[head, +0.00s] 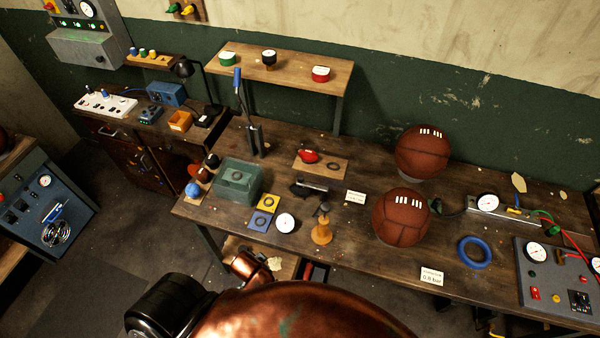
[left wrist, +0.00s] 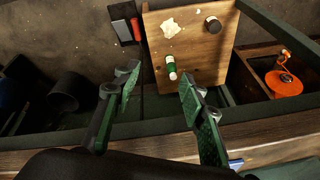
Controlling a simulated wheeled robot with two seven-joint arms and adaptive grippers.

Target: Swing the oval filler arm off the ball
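Two brown leather balls stand on the workbench in the head view, one at the back (head: 422,151) and one in front (head: 401,217). A dark nozzle-like part (head: 436,205) lies beside the front ball; I cannot tell whether it touches it. A small red oval item (head: 308,156) lies on a wooden board. I cannot clearly identify the oval filler arm. My left gripper (left wrist: 158,79) is open and empty in the left wrist view, its green-padded fingers apart above a wooden board (left wrist: 190,45). It does not show in the head view. My right gripper is in neither view.
The workbench (head: 350,262) holds a green box (head: 238,181), a blue ring (head: 474,252), a round white gauge (head: 285,222) and an orange-brown stand (head: 321,231). A grey gauge panel (head: 534,292) is at right. A raised shelf (head: 290,70) stands behind.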

